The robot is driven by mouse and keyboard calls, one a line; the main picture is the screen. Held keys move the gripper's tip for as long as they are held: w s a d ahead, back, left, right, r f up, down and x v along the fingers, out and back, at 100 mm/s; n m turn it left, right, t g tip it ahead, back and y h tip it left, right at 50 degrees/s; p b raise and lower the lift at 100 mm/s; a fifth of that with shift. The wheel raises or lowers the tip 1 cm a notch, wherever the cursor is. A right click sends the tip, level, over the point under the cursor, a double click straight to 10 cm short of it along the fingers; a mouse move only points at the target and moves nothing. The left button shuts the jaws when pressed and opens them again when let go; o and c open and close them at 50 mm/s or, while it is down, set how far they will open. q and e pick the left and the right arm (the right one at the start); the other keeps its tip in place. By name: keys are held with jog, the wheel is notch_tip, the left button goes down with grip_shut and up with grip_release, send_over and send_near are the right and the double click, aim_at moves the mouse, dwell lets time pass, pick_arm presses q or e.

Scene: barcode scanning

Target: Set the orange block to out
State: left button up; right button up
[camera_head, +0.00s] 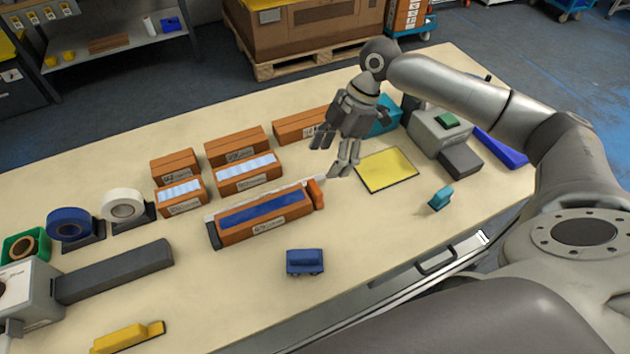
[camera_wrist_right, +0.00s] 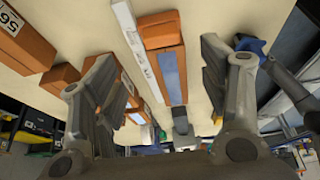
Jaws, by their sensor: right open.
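The orange block (camera_head: 316,193) stands upright at the right end of a long, low orange-brown holder (camera_head: 265,228) with a blue strip on top. A pale ruler-like strip runs behind the holder. My right gripper (camera_head: 333,152) is open and empty above the table, just behind and slightly right of the orange block, with its fingers pointing down. In the right wrist view, its fingers (camera_wrist_right: 160,60) are spread apart, with the holder's blue strip (camera_wrist_right: 172,78) between them in the picture. My left gripper is not in view.
Several labelled cartons (camera_head: 238,145) stand behind the holder. A yellow pad (camera_head: 387,169) lies right of the gripper, with a teal block (camera_head: 440,198) in front. A blue block (camera_head: 305,262) stands nearer the front edge. A grey device (camera_head: 440,130) stands at right. The front middle is mostly clear.

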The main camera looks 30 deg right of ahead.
aim_at(316, 186)
jog(key=p+x, duration=0.1)
jog(key=x, duration=0.8)
jog(key=shift+s+p, duration=0.2)
jog(key=shift+p, duration=0.1)
jog(key=c, duration=1.5)
jog(key=shift+o, duration=0.2)
jog(key=shift+d+r, duration=0.1)
jog(key=shift+d, duration=1.25)
jog(key=o, duration=1.2)
jog(key=shift+o, duration=1.3)
jog(key=shift+d, duration=0.1)
